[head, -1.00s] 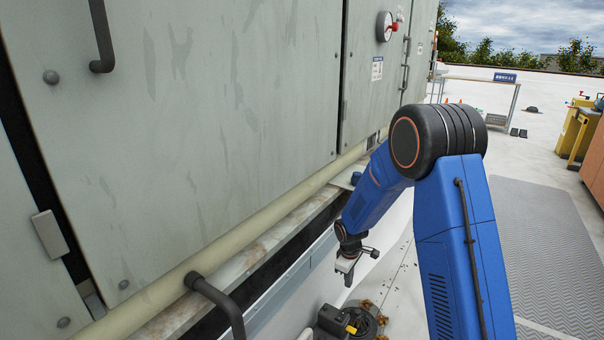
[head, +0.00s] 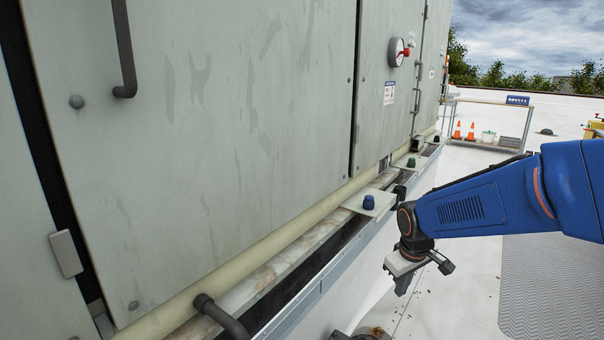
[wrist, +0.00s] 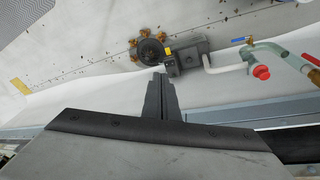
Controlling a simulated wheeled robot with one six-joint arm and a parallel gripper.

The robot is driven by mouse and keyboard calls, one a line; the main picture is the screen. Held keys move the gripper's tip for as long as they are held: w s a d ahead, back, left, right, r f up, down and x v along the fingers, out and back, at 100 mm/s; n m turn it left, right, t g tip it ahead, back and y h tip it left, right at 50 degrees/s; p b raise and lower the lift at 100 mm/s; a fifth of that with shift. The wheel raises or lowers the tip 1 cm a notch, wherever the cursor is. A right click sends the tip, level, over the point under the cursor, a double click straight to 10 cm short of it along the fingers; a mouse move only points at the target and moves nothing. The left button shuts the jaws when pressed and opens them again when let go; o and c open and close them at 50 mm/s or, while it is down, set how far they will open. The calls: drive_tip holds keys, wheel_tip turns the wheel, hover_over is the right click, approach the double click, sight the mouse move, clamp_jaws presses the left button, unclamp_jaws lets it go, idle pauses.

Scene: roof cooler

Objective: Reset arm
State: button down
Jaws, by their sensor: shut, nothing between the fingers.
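My gripper (head: 402,284) hangs at the end of my blue arm, right of the grey cooler cabinet (head: 230,130) in the head view. It points down over the pale roof and is a little apart from the cabinet's lower ledge. In the wrist view the dark fingers of my gripper (wrist: 160,85) lie together in the middle, with nothing between them. Beyond the fingertips a round dark pump (wrist: 150,43) with brass-coloured fittings sits on the roof floor. It is mostly cut off at the bottom of the head view.
Small shelves on the cabinet's ledge hold a blue knob (head: 369,202) and a green knob (head: 411,162). A gauge (head: 397,52) with a red part is on the cabinet. Pipes with a red cap (wrist: 261,72) show at right.

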drive_tip(key=s+d+r+m+t, duration=0.1)
drive_tip(key=s+r+m, duration=0.1)
drive_tip(key=s, duration=1)
drive_tip(key=s+d+r+m, duration=0.1)
drive_tip(key=s+r+m, duration=0.2)
drive_tip(key=s, duration=0.9)
wheel_tip(320, 180, up, 2)
drive_tip(key=shift+s+d+r+t+y, duration=0.2)
drive_tip(key=shift+s+r+t+y, duration=0.1)
drive_tip(key=shift+s+t, duration=0.1)
